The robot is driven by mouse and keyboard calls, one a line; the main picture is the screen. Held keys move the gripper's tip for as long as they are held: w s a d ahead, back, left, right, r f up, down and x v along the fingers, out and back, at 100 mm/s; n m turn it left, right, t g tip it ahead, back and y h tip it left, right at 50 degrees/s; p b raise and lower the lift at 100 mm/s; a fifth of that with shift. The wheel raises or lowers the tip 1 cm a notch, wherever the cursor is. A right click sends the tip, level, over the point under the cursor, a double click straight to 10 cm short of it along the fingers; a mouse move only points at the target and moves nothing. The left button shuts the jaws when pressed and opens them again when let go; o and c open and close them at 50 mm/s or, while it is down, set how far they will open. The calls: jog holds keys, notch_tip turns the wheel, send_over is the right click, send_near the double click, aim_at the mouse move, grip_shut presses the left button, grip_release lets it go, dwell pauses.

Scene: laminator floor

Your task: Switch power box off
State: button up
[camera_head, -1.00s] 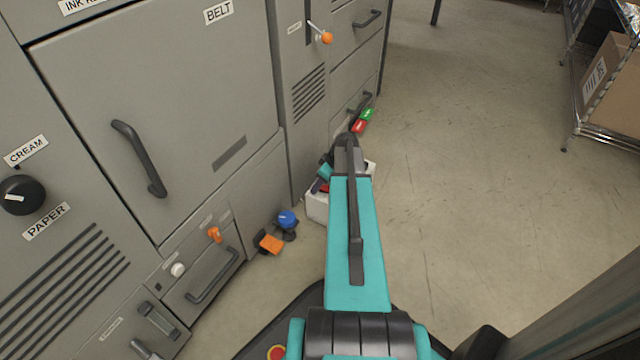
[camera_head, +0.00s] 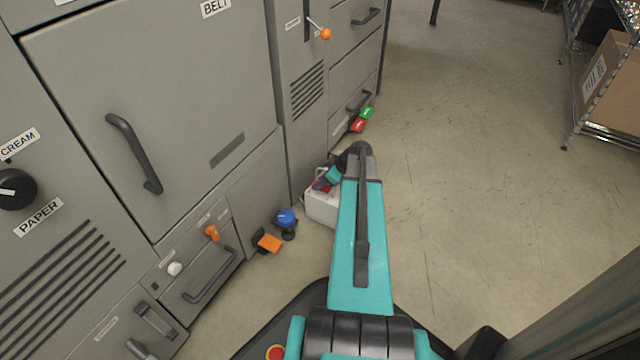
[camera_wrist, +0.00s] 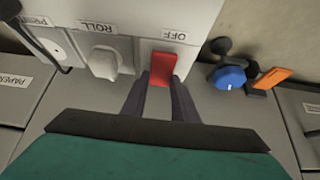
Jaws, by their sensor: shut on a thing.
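The power box (camera_head: 321,207) is a white box low on the floor against the cabinet, partly behind my arm in the head view. It fills the top of the wrist view (camera_wrist: 138,18), where its labels appear upside down. A red switch (camera_wrist: 163,66) sits under the OFF label. My gripper (camera_wrist: 160,84) has its two dark fingers on either side of the red switch, shut on it. In the head view my gripper (camera_head: 326,180) is small at the box's top, and the switch is mostly hidden. A pale knob (camera_wrist: 103,60) sits under the ROLL label.
A blue knob (camera_head: 286,218) and an orange pedal-like part (camera_head: 269,243) stand left of the box. The grey cabinet (camera_head: 100,80) walls off the left. A wire shelf with a cardboard box (camera_head: 610,85) stands at the right. The floor (camera_head: 480,180) between is clear.

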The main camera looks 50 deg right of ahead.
jog(key=shift+s+f+t+b, duration=0.25)
jog(key=shift+t+b, duration=0.45)
jog(key=shift+b, duration=0.2)
jog(key=shift+r+t+y+b, duration=0.1)
jog(key=shift+t+y+b, duration=0.2)
jog(key=shift+b, duration=0.1)
jog(key=shift+r, duration=0.15)
jog(key=o, duration=1.1)
jog(key=shift+c, duration=0.2)
jog(key=p+v, duration=0.5)
jog(key=v, duration=0.9)
jog(key=shift+p, duration=0.3)
